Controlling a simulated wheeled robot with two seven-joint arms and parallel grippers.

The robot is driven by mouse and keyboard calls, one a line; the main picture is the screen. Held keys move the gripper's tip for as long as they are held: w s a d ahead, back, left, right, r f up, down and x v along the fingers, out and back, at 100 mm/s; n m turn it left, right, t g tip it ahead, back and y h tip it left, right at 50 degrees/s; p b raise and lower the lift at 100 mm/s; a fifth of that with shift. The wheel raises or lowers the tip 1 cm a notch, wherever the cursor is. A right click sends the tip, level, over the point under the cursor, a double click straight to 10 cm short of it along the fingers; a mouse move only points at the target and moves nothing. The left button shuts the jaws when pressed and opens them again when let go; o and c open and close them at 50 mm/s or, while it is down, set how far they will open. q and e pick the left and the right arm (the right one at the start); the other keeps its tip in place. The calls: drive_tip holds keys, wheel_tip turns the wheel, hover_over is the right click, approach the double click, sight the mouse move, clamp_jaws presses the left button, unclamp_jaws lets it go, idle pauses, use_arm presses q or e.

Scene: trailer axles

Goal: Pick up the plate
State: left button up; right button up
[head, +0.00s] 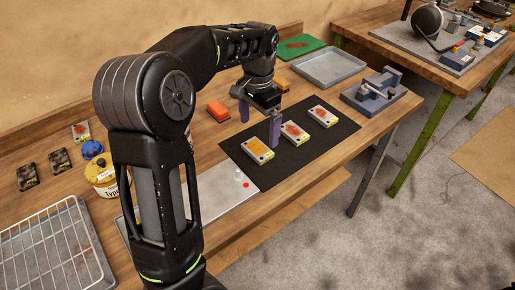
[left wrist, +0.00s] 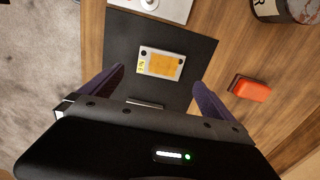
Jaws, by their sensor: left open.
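Three small pale plates lie on a black mat (head: 290,165). The nearest has an orange face (head: 257,151); the middle plate (head: 295,133) and the far plate (head: 323,115) have reddish patches. My left gripper (head: 259,122) is open and empty above the mat, fingers pointing down, with one finger near the middle plate. In the left wrist view the orange-faced plate (left wrist: 160,63) lies flat just beyond and between the open fingertips (left wrist: 158,78). A pale edge of another piece shows below it, mostly hidden by my gripper body. My right gripper is not in view.
An orange-red block (head: 218,110) lies left of the mat. A grey tray (head: 329,66) and a grey fixture (head: 381,92) stand behind. A yellow-white tin (head: 102,175) and a wire rack (head: 45,250) are at left. A white panel (head: 222,190) lies before the mat.

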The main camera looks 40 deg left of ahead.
sight(258, 148)
use_arm(q)
drive_tip(key=shift+f, duration=0.95)
drive_tip(key=f+p, duration=0.1)
drive_tip(key=f, duration=0.4)
drive_tip(key=shift+s+f, duration=0.1)
drive_tip(key=shift+s, duration=0.1)
drive_tip(key=shift+c, duration=0.3)
drive_tip(key=c, duration=1.9)
